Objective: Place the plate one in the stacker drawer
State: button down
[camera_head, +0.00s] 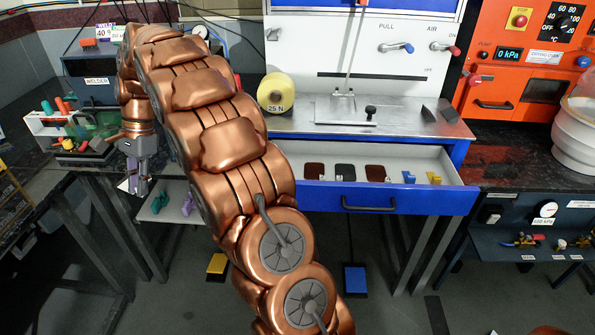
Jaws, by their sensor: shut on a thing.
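The stacker drawer (406,198) is blue-fronted and pulled open under the steel worktop at centre right. In it lie dark flat plates: a brown one (314,170), a black one (345,172) and another brown one (376,173), each with a small pale tab. I cannot tell which of these, if any, is plate one. My gripper (139,187) points down at the left, well away from the drawer, beside the welder bench. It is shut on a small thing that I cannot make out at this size.
A blue clip (408,177) and a yellow clip (434,178) lie at the drawer's right end. A low shelf (160,210) holds purple and teal clips. A rack of coloured items (70,130) stands at the left. My arm hides part of the middle.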

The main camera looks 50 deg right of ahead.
jog(key=s+d+m+t+h, duration=0.2)
jog(key=s+d+m+t, duration=0.3)
jog(key=s+d+m, duration=0.8)
jog(key=s+d+m+p, duration=0.1)
jog(key=s+d+p, duration=0.15)
jog(key=d, duration=1.45)
jog(key=shift+w+a+f, duration=0.1)
jog(key=shift+f, duration=3.4)
jog(key=shift+f+p, duration=0.15)
jog(key=shift+p, duration=0.15)
jog(key=c, duration=1.1)
grip_release()
